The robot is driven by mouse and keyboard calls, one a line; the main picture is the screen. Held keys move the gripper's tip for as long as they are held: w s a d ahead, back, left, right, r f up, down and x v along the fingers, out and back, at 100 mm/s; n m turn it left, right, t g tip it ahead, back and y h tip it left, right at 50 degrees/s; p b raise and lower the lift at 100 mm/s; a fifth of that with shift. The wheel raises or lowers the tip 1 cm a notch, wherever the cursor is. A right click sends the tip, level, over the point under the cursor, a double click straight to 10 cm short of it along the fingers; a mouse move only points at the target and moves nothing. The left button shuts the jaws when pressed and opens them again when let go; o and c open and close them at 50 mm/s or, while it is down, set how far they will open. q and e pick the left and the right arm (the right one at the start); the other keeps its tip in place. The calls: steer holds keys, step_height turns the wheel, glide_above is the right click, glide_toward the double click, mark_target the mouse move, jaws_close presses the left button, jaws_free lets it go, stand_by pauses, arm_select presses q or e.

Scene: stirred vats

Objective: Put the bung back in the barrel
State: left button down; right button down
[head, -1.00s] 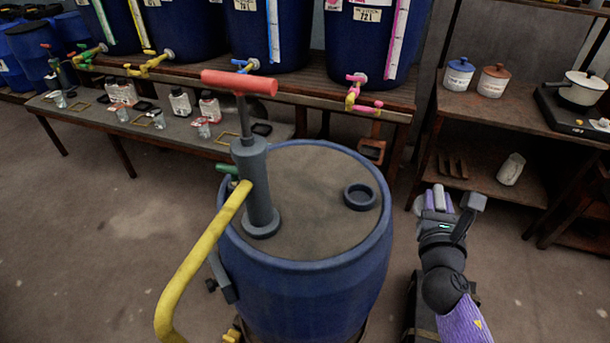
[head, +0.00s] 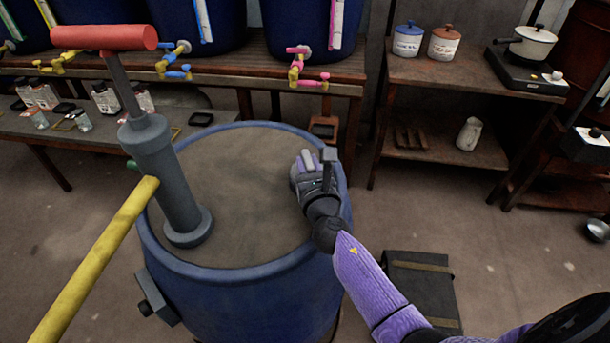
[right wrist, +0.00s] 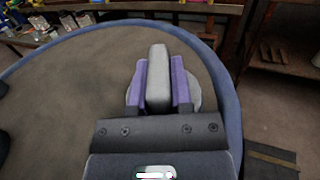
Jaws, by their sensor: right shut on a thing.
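The blue barrel (head: 235,295) stands in front of me with a flat brown-grey top. My right gripper (head: 307,162) is over the right part of that top and points away from me. In the right wrist view its purple fingers (right wrist: 158,85) are shut on the bung (right wrist: 158,65), whose grey upright part shows between them. A pale round edge (right wrist: 195,92) shows below the fingers; I cannot tell whether it is the bung's or the hole's. The hole's collar is hidden in the head view. I cannot tell whether the bung is in the hole. My left gripper is out of view.
A grey pump (head: 168,175) with a red handle (head: 103,37) and a yellow hose (head: 95,265) stands on the barrel's left side. A bench with blue vats and coloured taps (head: 308,80) is behind. Shelves with jars (head: 443,43) stand at the back right.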

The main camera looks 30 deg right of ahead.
steer(key=shift+r, duration=0.2)
steer(key=shift+f, duration=0.15)
steer(key=c, duration=0.9)
jaws_free()
steer(key=o, duration=0.4)
steer(key=shift+c, duration=0.2)
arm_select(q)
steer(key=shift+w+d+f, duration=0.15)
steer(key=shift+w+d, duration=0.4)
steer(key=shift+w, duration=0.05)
arm_select(e)
steer(key=shift+s+r+p, duration=0.15)
steer(key=shift+r+p, duration=0.05)
steer(key=shift+p, duration=0.15)
steer(key=v, duration=1.1)
steer(key=shift+s+a+f+p, duration=0.15)
steer(key=shift+s+p, duration=0.05)
steer(key=shift+p, duration=0.2)
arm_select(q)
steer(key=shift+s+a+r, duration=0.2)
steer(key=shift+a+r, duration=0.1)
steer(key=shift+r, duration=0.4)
arm_select(e)
steer(key=shift+s, duration=0.1)
